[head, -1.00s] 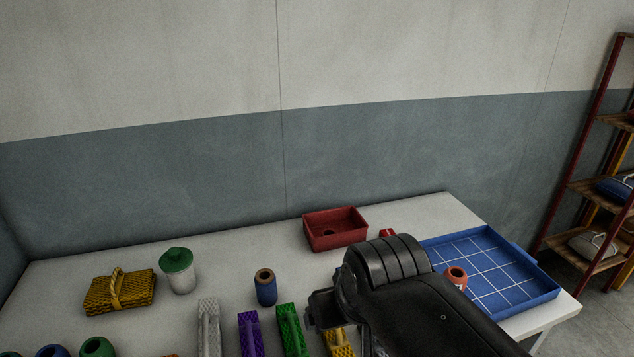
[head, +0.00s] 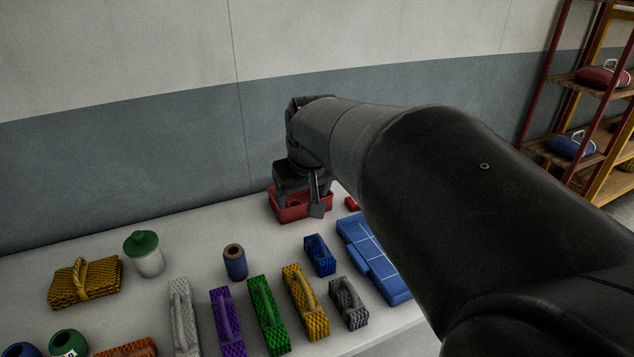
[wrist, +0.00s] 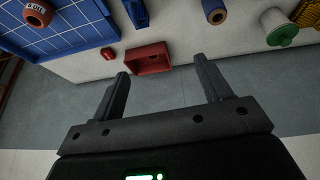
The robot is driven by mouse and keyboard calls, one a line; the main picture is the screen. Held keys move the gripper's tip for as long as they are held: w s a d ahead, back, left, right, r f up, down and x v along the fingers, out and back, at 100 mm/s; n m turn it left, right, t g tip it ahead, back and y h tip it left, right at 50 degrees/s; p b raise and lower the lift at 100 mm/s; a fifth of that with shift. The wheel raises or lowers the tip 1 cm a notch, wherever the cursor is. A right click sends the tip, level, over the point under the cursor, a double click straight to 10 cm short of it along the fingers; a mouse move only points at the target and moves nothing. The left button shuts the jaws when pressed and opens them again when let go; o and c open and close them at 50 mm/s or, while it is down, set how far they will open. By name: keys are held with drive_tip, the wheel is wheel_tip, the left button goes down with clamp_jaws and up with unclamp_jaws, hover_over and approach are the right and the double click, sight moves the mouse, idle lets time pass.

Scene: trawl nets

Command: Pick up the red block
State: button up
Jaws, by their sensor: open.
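A small red object (head: 352,203) lies on the table between the red bin and the blue tray, partly behind my arm. It shows in the wrist view (wrist: 108,54) beside the red bin, with a rounded look; I cannot tell if it is a block. No other clearly red block shows. My gripper (wrist: 160,66) is open, its two fingers apart with nothing between them. In the head view it hangs over or in front of the red bin (head: 285,213), left of the small red object.
Several ridged blocks with handles, such as the green one (head: 267,314), stand in front. A blue spool (head: 235,264), green-lidded jar (head: 148,254) and yellow basket (head: 84,283) are left. My arm covers much of the gridded blue tray (head: 375,262). The wall (head: 120,180) is behind.

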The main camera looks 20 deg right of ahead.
drive_tip(key=w+d+f, duration=0.4)
drive_tip(key=w+d, duration=0.3)
drive_tip(key=w, duration=0.2)
drive_tip(key=w+d+f, duration=0.4)
drive_tip(key=w+d, duration=0.3)
drive_tip(key=w, duration=0.2)
drive_tip(key=shift+m+g, duration=0.3)
drive_tip(key=shift+m, duration=0.1)
drive_tip(key=w+d+f, duration=0.3)
drive_tip(key=d+f, duration=0.2)
drive_tip(key=f, duration=0.1)
drive_tip(key=w+d+f, duration=0.3)
drive_tip(key=d+f, duration=0.3)
drive_tip(key=f, duration=0.1)
drive_tip(key=w+d+f, duration=0.3)
drive_tip(key=d+f, duration=0.3)
drive_tip(key=shift+w+f, duration=0.1)
drive_tip(key=shift+f, duration=0.2)
drive_tip(key=shift+w+x, duration=0.15)
drive_tip(key=shift+x, duration=1.45)
drive_tip(key=shift+w+x, duration=0.2)
drive_tip(key=shift+x, duration=1.45)
drive_tip(key=shift+r, duration=0.15)
drive_tip(key=c, duration=1.1)
drive_tip(key=shift+r, duration=0.1)
